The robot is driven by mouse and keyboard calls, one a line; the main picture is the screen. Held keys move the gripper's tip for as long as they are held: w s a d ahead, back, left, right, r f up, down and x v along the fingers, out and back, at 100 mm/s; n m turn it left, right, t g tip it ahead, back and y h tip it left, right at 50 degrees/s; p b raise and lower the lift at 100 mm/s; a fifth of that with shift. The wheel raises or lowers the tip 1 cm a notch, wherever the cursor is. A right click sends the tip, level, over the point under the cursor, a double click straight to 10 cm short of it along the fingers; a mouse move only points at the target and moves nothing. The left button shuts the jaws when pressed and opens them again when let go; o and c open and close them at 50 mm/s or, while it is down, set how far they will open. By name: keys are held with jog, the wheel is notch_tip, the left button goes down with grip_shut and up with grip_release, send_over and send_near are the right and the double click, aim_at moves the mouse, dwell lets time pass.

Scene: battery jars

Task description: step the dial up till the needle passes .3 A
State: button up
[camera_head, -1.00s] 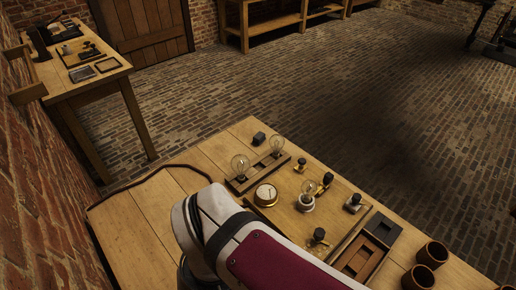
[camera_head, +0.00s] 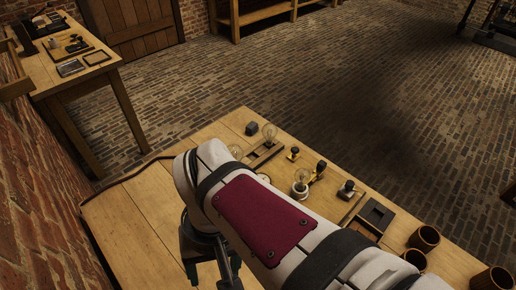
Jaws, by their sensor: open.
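The round meter with a pale face (camera_head: 264,178) is mostly hidden behind my white and maroon arm; only a bit of its rim shows and its needle cannot be read. I cannot tell which part is the dial; dark knobbed pieces stand on the bench (camera_head: 145,220), one at the middle (camera_head: 320,167) and one at the right (camera_head: 348,187). My gripper (camera_head: 208,272) shows in part below the arm's bend, over the bare left part of the bench, apart from the meter and knobs. It is open, and nothing shows between its jaws.
Bulbs stand near the meter: one on a white base (camera_head: 300,185), others on a wooden holder (camera_head: 266,152). A dark block (camera_head: 252,128) lies behind. A tray (camera_head: 375,216) and brown cups (camera_head: 425,237) are at the right. A cable runs along the left edge.

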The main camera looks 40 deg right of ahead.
jog(key=s+d+f+m+h, duration=0.1)
jog(key=s+d+f+h, duration=0.1)
jog(key=d, duration=2.7)
notch_tip(320, 180, down, 16)
jog(key=shift+w+a+f, duration=0.1)
jog(key=shift+w, duration=0.05)
grip_shut()
